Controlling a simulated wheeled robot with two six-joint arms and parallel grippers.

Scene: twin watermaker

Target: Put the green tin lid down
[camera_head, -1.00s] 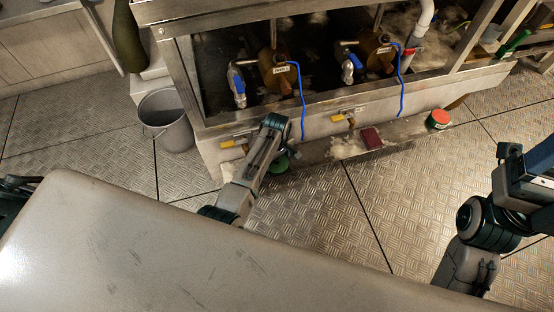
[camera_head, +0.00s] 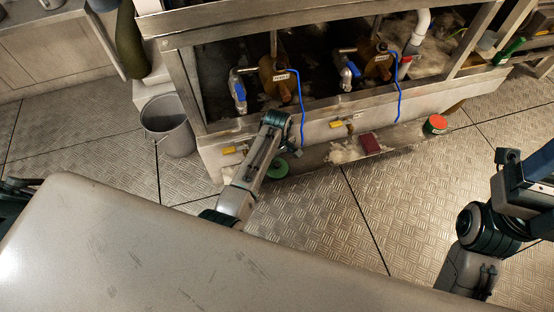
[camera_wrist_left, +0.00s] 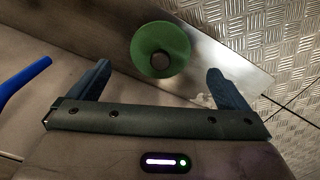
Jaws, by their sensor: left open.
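The green tin lid (camera_head: 277,169) is a round green disc at the left part of the low ledge along the tank's front. In the left wrist view the green lid (camera_wrist_left: 161,48) shows a dark round middle and appears to rest on the smooth metal ledge. My left gripper (camera_wrist_left: 158,74) is open, its two dark fingers spread with the lid in the gap beyond them, touching neither finger. In the head view my left gripper (camera_head: 291,153) is mostly hidden behind its own wrist, close above the lid. My right arm is at the right edge; its fingers do not show.
A dark red block (camera_head: 370,143) and a red-topped green tin (camera_head: 435,124) sit farther right on the ledge (camera_head: 315,157). Blue hoses and yellow-handled valves are on the tank front above. A grey bucket (camera_head: 168,124) stands left. The patterned floor in front is clear.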

